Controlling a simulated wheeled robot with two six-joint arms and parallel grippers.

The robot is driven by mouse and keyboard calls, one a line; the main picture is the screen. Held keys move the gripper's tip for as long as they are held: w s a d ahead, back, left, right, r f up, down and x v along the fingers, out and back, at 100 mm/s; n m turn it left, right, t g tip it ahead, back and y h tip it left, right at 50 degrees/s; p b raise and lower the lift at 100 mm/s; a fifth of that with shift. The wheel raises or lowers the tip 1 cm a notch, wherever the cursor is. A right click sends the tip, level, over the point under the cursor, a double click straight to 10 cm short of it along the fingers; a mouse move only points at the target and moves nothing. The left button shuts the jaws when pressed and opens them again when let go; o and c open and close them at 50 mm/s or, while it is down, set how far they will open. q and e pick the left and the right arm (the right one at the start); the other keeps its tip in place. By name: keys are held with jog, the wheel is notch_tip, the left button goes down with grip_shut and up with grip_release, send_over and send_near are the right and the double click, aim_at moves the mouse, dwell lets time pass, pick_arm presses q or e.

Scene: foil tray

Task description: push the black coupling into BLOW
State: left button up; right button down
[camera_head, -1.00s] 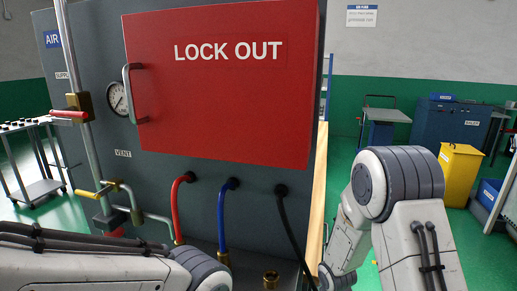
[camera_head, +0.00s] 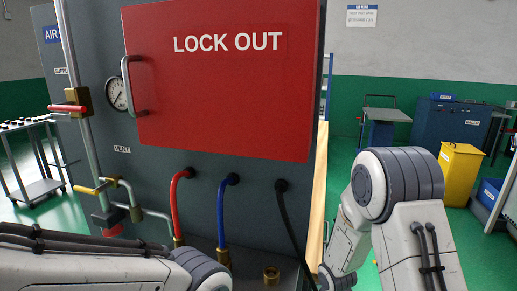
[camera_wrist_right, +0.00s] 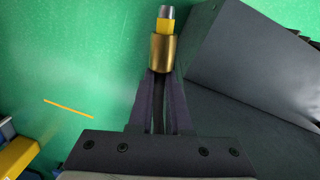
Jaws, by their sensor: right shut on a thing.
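My right gripper (camera_wrist_right: 159,77) shows in the right wrist view, its dark fingers shut on a brass coupling (camera_wrist_right: 163,53). The coupling has a yellow band and a grey tip pointing away from the fingers. No label reading BLOW is readable. My left gripper is out of view.
A brass fitting (camera_head: 271,275) stands at the panel's foot. A red hose (camera_head: 174,200) and a blue hose (camera_head: 222,215) end in brass fittings to its left. The red LOCK OUT box (camera_head: 225,90) is above. A dark grey block (camera_wrist_right: 245,65) is right of the held coupling.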

jog(key=c, duration=0.8)
grip_release()
jog(key=s+r+t+y+p, duration=0.1)
jog(key=s+r+t, duration=0.3)
jog(key=r, duration=1.2)
jog(key=s+a+r+n+g, duration=0.1)
jog(key=s+a+r+n, duration=0.1)
jog(key=s+a, duration=0.2)
jog(key=s+a+r+n+g+p, duration=0.1)
jog(key=s+a+r+n, duration=0.2)
jog(key=s+a, duration=0.2)
jog(key=s+a+r+n+g+y+p, duration=0.1)
jog(key=s+a+r+n+g, duration=0.1)
jog(key=s+a, duration=0.2)
jog(key=shift+s+a+r, duration=0.15)
jog(key=shift+s, duration=0.35)
jog(key=shift+s+a+r, duration=0.1)
jog(key=shift+s+r, duration=0.05)
jog(key=shift+s, duration=0.35)
